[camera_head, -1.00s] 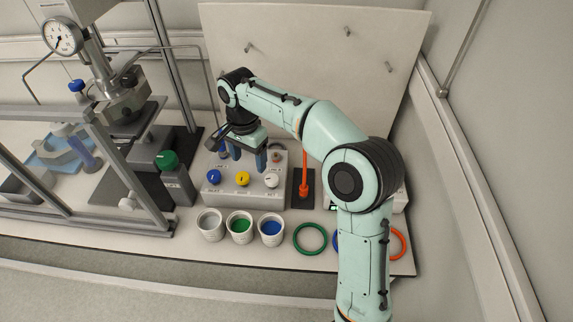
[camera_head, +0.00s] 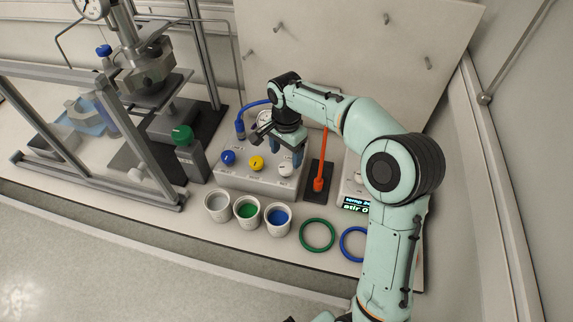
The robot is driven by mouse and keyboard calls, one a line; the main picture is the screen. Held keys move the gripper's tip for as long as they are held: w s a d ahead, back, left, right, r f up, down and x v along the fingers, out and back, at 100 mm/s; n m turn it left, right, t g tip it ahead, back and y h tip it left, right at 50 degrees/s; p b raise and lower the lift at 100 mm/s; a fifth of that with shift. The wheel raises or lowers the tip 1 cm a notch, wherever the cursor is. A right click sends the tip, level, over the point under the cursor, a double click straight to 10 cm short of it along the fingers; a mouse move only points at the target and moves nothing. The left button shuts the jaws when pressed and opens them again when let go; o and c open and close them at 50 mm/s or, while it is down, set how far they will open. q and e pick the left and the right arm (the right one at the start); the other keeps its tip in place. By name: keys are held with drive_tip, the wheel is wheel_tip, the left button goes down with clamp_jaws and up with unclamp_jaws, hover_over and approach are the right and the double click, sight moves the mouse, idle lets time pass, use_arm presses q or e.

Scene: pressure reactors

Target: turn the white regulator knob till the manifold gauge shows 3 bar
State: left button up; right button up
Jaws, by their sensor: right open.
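The white regulator knob (camera_head: 286,170) is at the right end of the row on the pale manifold box (camera_head: 225,178), beside a yellow knob (camera_head: 257,163) and a blue knob (camera_head: 228,157). My right gripper (camera_head: 285,157) is open, pointing down over the white knob with its two fingers apart. I cannot tell whether the fingertips touch or straddle the knob. A round gauge (camera_head: 264,117) shows at the back of the box, partly hidden by my right gripper; its reading is not legible. My left gripper is not in view.
An orange stirrer-like rod (camera_head: 319,184) stands on a dark base just right of the box. Several cups, including a blue-filled cup (camera_head: 278,220), stand in front. A green ring (camera_head: 317,235) lies nearby.

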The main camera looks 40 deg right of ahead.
sight(286, 167)
wheel_tip(286, 167, down, 5)
drive_tip(key=shift+f, duration=0.1)
idle(0.3)
drive_tip(key=c, duration=1.1)
